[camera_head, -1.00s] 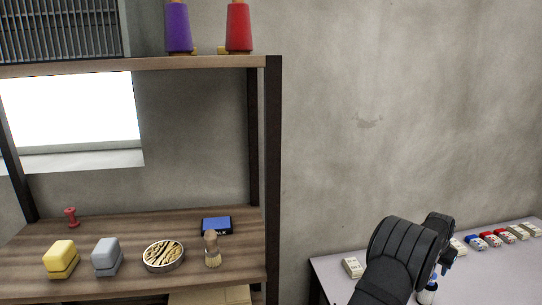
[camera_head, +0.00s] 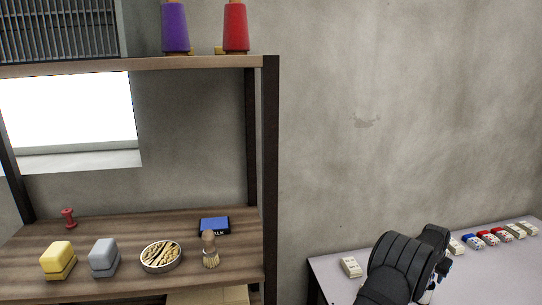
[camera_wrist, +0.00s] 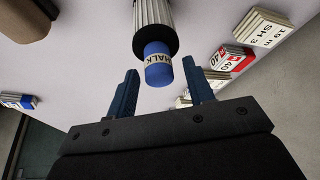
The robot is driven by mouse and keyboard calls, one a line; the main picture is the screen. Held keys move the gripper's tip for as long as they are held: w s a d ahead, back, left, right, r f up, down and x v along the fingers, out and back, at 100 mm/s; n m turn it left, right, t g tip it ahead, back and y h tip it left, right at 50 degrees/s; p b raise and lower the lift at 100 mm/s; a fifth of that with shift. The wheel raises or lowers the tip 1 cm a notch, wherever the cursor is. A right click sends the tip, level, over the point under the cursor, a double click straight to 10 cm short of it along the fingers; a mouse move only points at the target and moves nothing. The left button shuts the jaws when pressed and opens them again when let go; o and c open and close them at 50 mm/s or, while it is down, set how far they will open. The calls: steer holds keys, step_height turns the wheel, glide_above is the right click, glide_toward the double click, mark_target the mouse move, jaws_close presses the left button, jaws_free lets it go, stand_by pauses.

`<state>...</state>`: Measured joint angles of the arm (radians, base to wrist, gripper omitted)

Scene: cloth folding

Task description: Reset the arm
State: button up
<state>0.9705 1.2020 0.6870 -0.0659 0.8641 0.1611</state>
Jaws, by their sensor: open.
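My arm shows at the lower right of the head view, over the white table (camera_head: 335,287). In the wrist view my gripper (camera_wrist: 165,85) is open, with its two blue fingers apart and nothing held between them. A blue cylinder with a light band marked with lettering (camera_wrist: 158,72) shows just beyond the fingertips. It sits at the end of a black and ribbed silver cylinder (camera_wrist: 154,14). I cannot tell whether the fingers touch it.
Several small labelled stacks (camera_head: 493,239) line the table's back, and a white one (camera_head: 350,267) stands left of my arm. A wooden shelf (camera_head: 120,228) at left holds yellow and grey blocks, a round tin (camera_head: 161,257), a brush (camera_head: 210,250) and a blue box (camera_head: 214,226).

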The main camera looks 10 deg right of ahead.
step_height(320, 180, up, 4)
steer(key=shift+s+d+r, duration=0.1)
steer(key=shift+s+d, duration=0.05)
steer(key=s+r, duration=0.7)
steer(key=s, duration=0.5)
steer(key=s+a+f+m, duration=0.1)
steer(key=a+f+m, duration=0.1)
steer(key=a+f, duration=0.8)
steer(key=shift+g, duration=0.3)
steer(key=w+f, duration=0.2)
steer(key=w, duration=0.1)
steer(key=w+a+f, duration=0.1)
steer(key=w+f, duration=0.1)
steer(key=w, duration=0.2)
steer(key=w+a+f, duration=0.1)
steer(key=w+f, duration=0.2)
steer(key=w, duration=0.1)
steer(key=shift+w+a, duration=0.1)
steer(key=shift+w, duration=0.1)
steer(key=s+d+r, duration=0.2)
steer(key=s+r, duration=0.5)
steer(key=s, duration=0.4)
steer(key=d+r+n, duration=0.1)
steer(key=d+r, duration=0.3)
steer(key=d, duration=0.1)
steer(key=shift+w+d+r, duration=0.15)
steer(key=shift+w+d, duration=0.1)
steer(key=shift+w, duration=0.05)
